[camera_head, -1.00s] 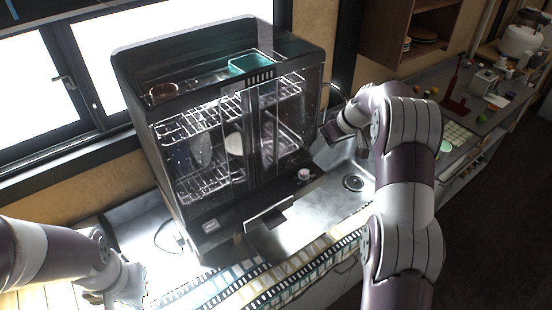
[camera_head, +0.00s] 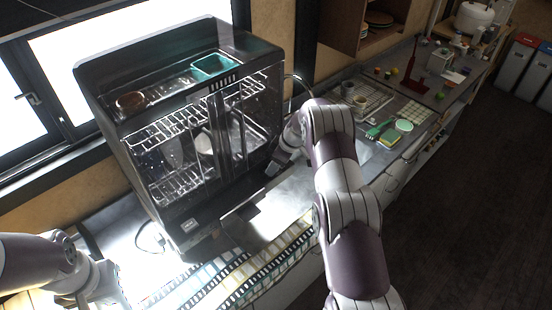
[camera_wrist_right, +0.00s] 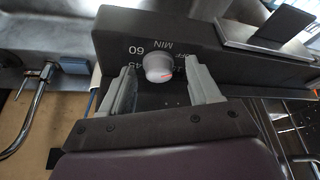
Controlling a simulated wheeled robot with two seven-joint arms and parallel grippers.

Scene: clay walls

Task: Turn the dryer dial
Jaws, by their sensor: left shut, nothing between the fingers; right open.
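The dryer (camera_head: 215,150) is a black cabinet with glass doors and wire racks, on the counter at left centre of the head view. My right gripper (camera_wrist_right: 160,80) is open, with one finger on each side of the dial; contact is unclear. In the head view my right gripper (camera_head: 279,160) is at the dryer's lower right front and hides the dial. My left gripper (camera_head: 88,298) is shut and empty at the lower left.
A patterned mat (camera_head: 235,273) lies along the counter's front.

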